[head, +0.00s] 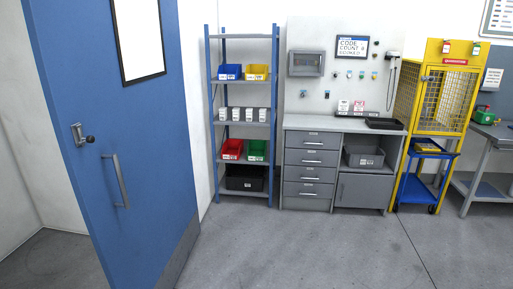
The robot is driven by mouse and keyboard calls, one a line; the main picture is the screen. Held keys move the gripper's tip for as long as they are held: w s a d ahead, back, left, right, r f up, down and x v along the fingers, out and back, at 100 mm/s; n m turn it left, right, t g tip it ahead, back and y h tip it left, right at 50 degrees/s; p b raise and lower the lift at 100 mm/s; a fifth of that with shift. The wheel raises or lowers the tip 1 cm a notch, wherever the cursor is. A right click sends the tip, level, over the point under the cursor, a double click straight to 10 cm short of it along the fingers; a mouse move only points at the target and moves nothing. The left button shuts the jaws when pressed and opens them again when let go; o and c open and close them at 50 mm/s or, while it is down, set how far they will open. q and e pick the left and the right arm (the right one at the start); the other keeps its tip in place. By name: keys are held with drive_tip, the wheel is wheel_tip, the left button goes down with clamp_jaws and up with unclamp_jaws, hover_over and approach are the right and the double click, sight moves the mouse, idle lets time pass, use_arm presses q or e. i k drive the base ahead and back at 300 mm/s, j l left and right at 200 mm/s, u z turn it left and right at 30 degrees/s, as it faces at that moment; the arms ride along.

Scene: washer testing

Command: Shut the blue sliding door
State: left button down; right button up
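The blue door (150,135) stands at the left of the head view, large and close, with a white panel on its upper part. It has a vertical grey bar handle (117,181) and, higher up to its left, a small lock fitting with a dark knob (88,139). To the left of the door's edge is an opening with a white wall and grey floor beyond. Neither of my grippers shows in this view.
Behind the door's right edge stands a blue-framed shelf (243,123) with coloured bins. A grey workbench with drawers (311,172), a yellow mesh cage (444,95) and a blue cart (421,189) follow to the right. The grey floor (310,250) in front is clear.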

sight(112, 71)
drive_tip(key=i, duration=2.2)
drive_tip(key=i+l+u, duration=0.1)
drive_tip(key=i, duration=1)
